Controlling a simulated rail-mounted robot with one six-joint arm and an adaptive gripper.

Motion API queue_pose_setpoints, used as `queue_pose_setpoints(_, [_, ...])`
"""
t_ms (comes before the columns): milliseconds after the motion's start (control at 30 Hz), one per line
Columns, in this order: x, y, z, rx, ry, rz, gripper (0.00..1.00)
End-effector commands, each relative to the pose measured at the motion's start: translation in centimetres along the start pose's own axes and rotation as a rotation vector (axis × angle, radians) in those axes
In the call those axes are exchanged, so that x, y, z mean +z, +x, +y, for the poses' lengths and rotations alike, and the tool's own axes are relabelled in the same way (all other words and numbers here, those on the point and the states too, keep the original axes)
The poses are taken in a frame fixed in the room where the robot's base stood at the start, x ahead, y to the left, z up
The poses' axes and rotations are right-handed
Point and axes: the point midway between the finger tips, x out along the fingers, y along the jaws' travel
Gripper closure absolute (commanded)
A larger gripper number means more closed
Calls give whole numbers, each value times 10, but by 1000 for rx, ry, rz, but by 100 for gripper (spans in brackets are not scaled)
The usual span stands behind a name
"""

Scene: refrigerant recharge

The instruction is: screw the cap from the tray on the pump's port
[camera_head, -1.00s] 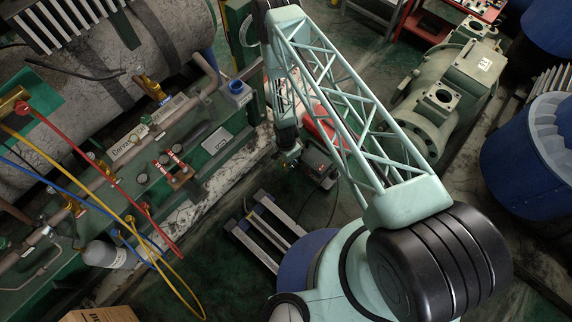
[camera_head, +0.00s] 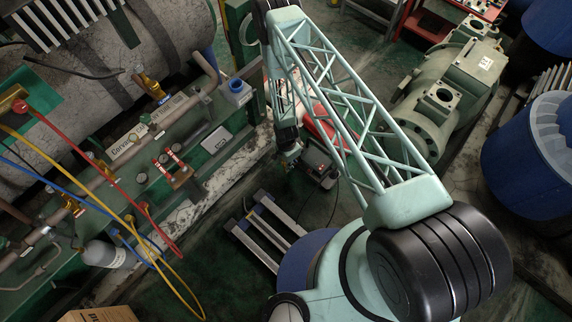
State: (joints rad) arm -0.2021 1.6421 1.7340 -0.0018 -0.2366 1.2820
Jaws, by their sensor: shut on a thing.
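My gripper (camera_head: 291,155) hangs at the end of my arm near the middle of the view, small and dark. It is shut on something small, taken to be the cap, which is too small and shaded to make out. Just right of and below it, a small grey machine (camera_head: 320,170), which looks like the pump, stands low by the floor. Its port cannot be told apart at this size, nor whether my gripper touches it. A shallow grey tray (camera_head: 216,139) lies on the green frame at the left; I cannot make out a cap in it.
The green frame (camera_head: 190,190) with pipes and valves fills the left, with red, yellow and blue hoses (camera_head: 160,265) hanging off it. A slatted metal stand (camera_head: 265,232) is on the floor. A large green compressor (camera_head: 440,95) and blue barrels (camera_head: 525,160) stand right.

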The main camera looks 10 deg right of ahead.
Motion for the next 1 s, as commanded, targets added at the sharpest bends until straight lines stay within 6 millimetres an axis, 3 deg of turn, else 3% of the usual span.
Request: queue_pose_setpoints(1000, [0,10,0,0,0,0,94])
